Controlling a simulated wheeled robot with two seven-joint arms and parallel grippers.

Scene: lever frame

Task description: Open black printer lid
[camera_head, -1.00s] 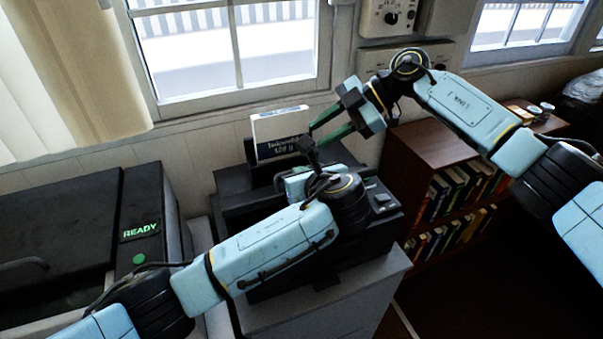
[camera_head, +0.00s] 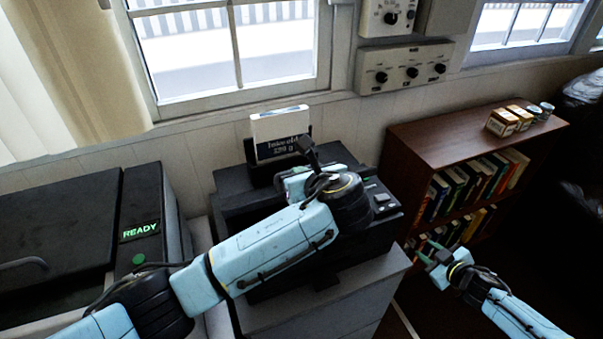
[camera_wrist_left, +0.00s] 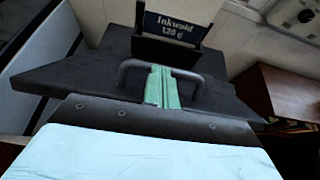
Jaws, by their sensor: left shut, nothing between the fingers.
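The black printer (camera_head: 372,235) stands on a grey cabinet in the middle of the head view, mostly behind my left arm. In the left wrist view its dark lid (camera_wrist_left: 75,72) fills the middle and carries a grey bar handle (camera_wrist_left: 131,64). My left gripper (camera_wrist_left: 160,72) is shut, its green fingers together at the handle, overlapping it in view. I cannot tell whether they touch it or whether the lid is raised. In the head view those fingers (camera_head: 293,185) are partly hidden by the wrist. My right gripper (camera_head: 427,253) looks open and empty, low in front of the bookshelf.
A paper pack (camera_head: 280,125) stands in a black holder behind the printer. A dark machine with a READY display (camera_head: 140,230) stands left. A brown bookshelf (camera_head: 440,140) stands right, with small boxes on top. Knob panels hang on the wall. Open floor lies at lower right.

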